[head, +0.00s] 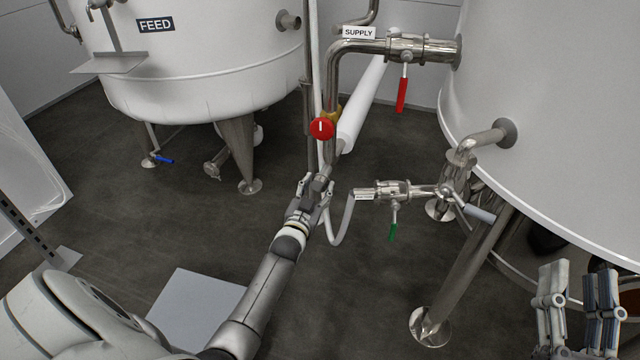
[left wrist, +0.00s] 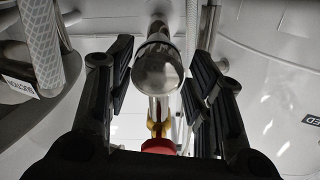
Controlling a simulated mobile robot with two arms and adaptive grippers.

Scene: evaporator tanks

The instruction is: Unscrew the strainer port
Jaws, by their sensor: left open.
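The strainer port appears to be the shiny, rounded metal cap (left wrist: 157,70) on the end of a pipe. In the left wrist view it lies between my open left fingers, with a narrow gap visible on each side. In the head view my left gripper (head: 316,190) is at the lower end of the steel supply pipe (head: 333,85), below the red knob (head: 321,129). The gripper partly hides the port there. My right gripper (head: 578,305) is at the lower right, its fingers apart and nothing visible between them.
A red-handled valve (head: 406,50) is on the supply line. The feed tank (head: 200,65) stands left and a large white tank (head: 560,100) right.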

